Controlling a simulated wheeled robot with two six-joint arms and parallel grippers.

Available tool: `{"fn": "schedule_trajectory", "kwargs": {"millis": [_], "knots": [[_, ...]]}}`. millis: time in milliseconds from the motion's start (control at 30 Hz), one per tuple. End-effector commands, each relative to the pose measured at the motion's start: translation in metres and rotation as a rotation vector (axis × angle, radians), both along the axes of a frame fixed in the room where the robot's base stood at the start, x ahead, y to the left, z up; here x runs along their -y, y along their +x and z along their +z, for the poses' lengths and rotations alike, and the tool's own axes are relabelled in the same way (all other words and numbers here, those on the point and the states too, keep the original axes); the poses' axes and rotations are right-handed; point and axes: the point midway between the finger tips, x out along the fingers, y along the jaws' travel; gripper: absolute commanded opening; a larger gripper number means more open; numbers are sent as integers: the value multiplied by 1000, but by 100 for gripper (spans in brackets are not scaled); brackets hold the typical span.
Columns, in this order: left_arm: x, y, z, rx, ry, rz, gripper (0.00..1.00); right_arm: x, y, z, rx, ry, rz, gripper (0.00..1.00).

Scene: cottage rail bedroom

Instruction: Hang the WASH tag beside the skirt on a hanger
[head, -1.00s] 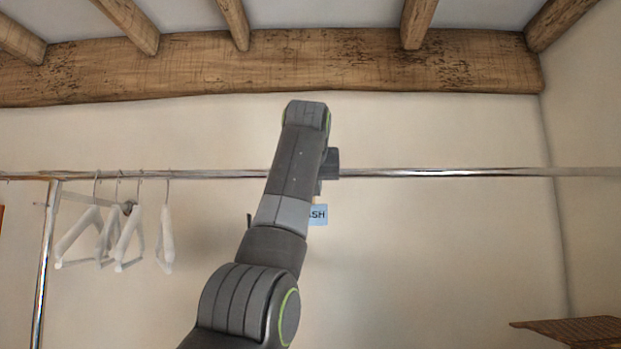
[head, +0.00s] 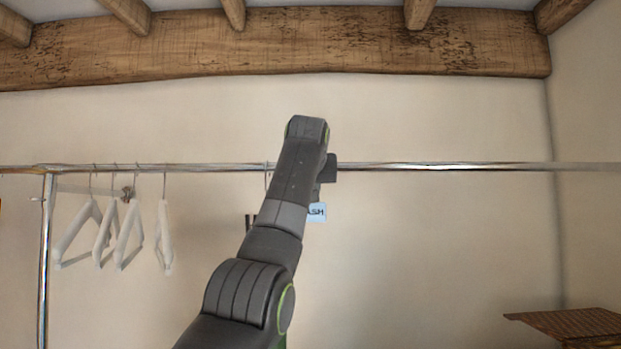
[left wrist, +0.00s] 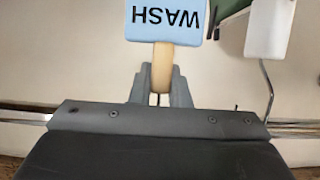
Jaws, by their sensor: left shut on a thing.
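The light-blue WASH tag (left wrist: 165,20) appears upside down in the left wrist view, on a tan stem. My left gripper (left wrist: 160,88) is shut on that stem. In the head view the tag (head: 317,212) shows partly behind my left arm, just below the rail. A white hanger (left wrist: 270,28) hangs to the right of the tag in the wrist view, apart from it. Its wire hook (head: 267,176) shows left of my arm in the head view. A dark green piece (left wrist: 233,10), possibly the skirt, is beside the hanger, mostly out of frame. My right gripper is not in view.
The metal rail (head: 440,166) runs across the wall and is bare right of my arm. Several white hangers (head: 128,235) hang at its left end by the upright post (head: 45,260). A brown woven surface (head: 575,322) is at lower right.

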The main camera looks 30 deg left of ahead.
Motion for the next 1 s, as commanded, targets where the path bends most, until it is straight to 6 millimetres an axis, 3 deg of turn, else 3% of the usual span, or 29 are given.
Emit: {"fn": "schedule_trajectory", "kwargs": {"millis": [33,400,1000], "knots": [[0,0,-10,0,0,0,0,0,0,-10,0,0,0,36],[0,-1,-33,0,0,0,0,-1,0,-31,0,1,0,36],[1,-1,-38,0,0,0,0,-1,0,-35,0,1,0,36]]}}
